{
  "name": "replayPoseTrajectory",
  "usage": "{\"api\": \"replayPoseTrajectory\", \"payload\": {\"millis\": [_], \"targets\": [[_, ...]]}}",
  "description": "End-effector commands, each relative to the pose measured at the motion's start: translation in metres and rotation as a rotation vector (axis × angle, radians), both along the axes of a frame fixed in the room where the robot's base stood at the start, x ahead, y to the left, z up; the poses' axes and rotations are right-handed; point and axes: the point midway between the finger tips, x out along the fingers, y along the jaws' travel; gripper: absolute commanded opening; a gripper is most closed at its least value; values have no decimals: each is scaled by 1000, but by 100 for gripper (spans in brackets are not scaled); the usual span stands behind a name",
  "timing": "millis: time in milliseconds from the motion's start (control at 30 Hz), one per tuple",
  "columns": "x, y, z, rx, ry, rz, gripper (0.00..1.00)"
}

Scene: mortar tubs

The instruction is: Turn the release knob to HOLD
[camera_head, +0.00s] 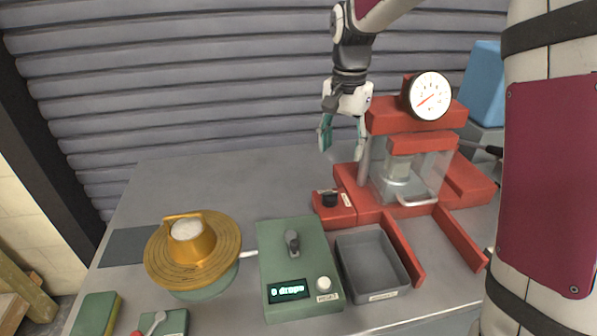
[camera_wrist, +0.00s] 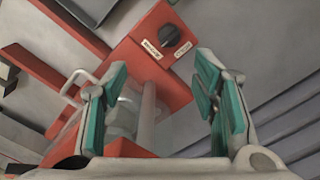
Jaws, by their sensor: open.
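The release knob (camera_head: 329,199) is a black round knob on a small red box (camera_head: 345,213) at the front left of the red press. In the wrist view the knob (camera_wrist: 169,35) lies beyond my fingertips, with a pale label on either side; the lettering is too small to read surely. A light pointer line shows on the knob, but I cannot tell which label it marks. My gripper (camera_head: 342,148) is open and empty, above and behind the knob and left of the press's gauge. In the wrist view its green-padded fingers (camera_wrist: 162,70) are wide apart, touching nothing.
The red press (camera_head: 416,144) with dial gauge (camera_head: 431,96) and clear guard stands close right of my gripper. In front are a grey tray (camera_head: 371,263), a green box with display (camera_head: 300,267) and a brass flow table (camera_head: 193,252). The back left of the bench is clear.

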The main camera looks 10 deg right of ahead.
Motion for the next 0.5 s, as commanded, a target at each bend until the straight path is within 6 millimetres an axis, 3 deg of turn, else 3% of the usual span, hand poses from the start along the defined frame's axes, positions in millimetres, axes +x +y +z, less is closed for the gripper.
{"api": "replayPoseTrajectory", "payload": {"millis": [267,500], "targets": [[11,0,-23,1,20,-34,54],[10,0,-64,1,23,-32,54]]}}
